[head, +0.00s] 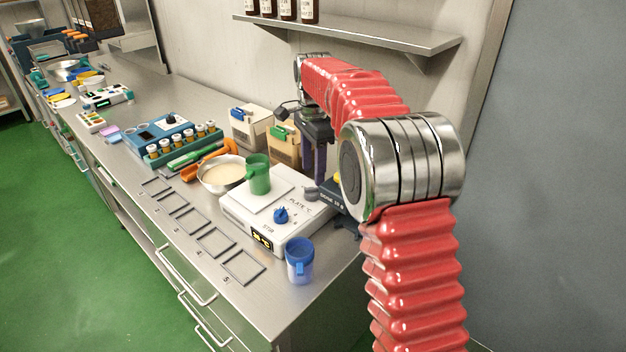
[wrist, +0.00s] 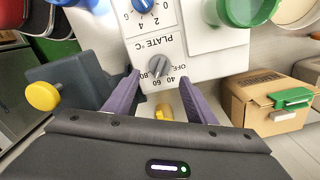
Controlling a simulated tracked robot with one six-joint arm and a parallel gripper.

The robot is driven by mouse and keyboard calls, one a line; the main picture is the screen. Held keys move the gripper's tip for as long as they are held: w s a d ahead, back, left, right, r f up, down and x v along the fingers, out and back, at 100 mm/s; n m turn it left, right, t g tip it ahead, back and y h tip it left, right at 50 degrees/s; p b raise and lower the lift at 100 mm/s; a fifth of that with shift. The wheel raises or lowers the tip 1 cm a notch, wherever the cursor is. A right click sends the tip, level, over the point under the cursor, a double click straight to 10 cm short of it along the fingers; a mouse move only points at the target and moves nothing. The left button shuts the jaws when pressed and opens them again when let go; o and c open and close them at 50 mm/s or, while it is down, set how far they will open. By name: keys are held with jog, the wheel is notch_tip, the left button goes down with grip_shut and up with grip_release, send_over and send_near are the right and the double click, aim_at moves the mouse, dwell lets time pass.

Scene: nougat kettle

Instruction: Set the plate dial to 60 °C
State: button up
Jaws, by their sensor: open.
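The plate dial is a grey knob (wrist: 158,66) on the white hotplate (wrist: 205,66), beside the print "PLATE °C" and the marks OFF, 40, 60 and 80. Its exact pointer setting is too small to tell. My gripper (wrist: 159,80) is open, with its two purple fingers apart on either side of the dial in the picture. I cannot tell whether they touch it. In the head view my gripper (head: 315,178) points down over the right rear of the hotplate (head: 262,234), just above the grey dial (head: 311,194).
A blue stir knob (head: 281,215) sits nearer the hotplate's front. A green beaker (head: 258,174) stands on the plate, a blue mug (head: 299,261) in front. A dark device with a yellow knob (wrist: 43,96) and a cardboard box (wrist: 265,100) flank my gripper.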

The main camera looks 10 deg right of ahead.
aim_at(313, 188)
notch_tip(313, 188, up, 8)
dwell(0.4)
jog(key=s+r+n+t, duration=0.2)
jog(key=s+n, duration=0.2)
jog(key=s, duration=0.5)
jog(key=s+r+n+t, duration=0.1)
jog(key=s+r+n, duration=0.25)
jog(key=s, duration=0.65)
jog(key=s+f+n+t, duration=0.1)
jog(key=s+f+n, duration=0.3)
jog(key=s, duration=0.5)
jog(key=s+f+n+t, duration=0.1)
jog(key=s+f+n, duration=0.2)
jog(key=s+f, duration=0.4)
jog(key=shift+s+f+n+t, duration=0.15)
jog(key=shift+s+n+t, duration=0.2)
jog(key=shift+s, duration=0.55)
